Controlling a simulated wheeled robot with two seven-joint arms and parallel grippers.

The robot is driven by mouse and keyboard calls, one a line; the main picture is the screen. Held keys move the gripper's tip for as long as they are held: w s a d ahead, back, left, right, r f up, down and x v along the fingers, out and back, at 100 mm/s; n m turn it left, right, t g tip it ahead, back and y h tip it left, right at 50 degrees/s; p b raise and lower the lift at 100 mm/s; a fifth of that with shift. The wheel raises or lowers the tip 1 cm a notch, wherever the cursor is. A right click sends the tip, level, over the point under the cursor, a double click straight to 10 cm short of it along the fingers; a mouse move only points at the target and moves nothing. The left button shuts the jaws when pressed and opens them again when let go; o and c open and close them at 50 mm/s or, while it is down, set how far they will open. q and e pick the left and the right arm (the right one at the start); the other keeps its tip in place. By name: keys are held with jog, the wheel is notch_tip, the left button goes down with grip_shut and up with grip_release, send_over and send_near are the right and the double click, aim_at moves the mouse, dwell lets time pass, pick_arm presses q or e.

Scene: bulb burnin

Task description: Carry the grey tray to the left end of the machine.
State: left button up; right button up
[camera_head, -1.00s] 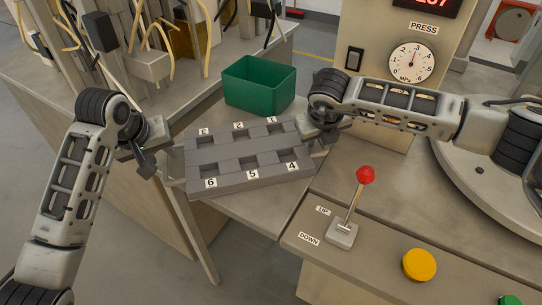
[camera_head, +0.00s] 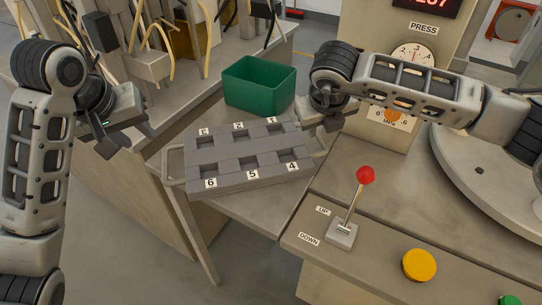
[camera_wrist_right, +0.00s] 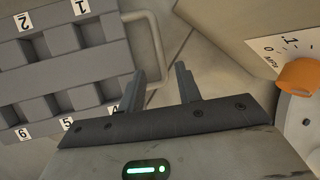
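The grey tray (camera_head: 249,165) has two rows of square pockets numbered 1 to 6 and a loop handle at each end. It rests on the bench surface at the machine's left end, in front of the green bin, and its pockets look empty. My left gripper (camera_head: 108,147) is up and left of the tray's left handle (camera_head: 170,166), clear of it; its finger gap is hard to make out. My right gripper (camera_wrist_right: 160,88) is open and empty at the tray's right handle (camera_wrist_right: 155,42), with its fingers apart and not clamped on it.
A green bin (camera_head: 259,86) stands behind the tray. A red-knobbed lever (camera_head: 352,205) marked UP and DOWN and a yellow button (camera_head: 419,265) are to the right. The pressure gauge (camera_head: 413,60) is behind my right arm.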

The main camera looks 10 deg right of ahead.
jog(key=v, duration=0.6)
jog(key=shift+f, duration=0.1)
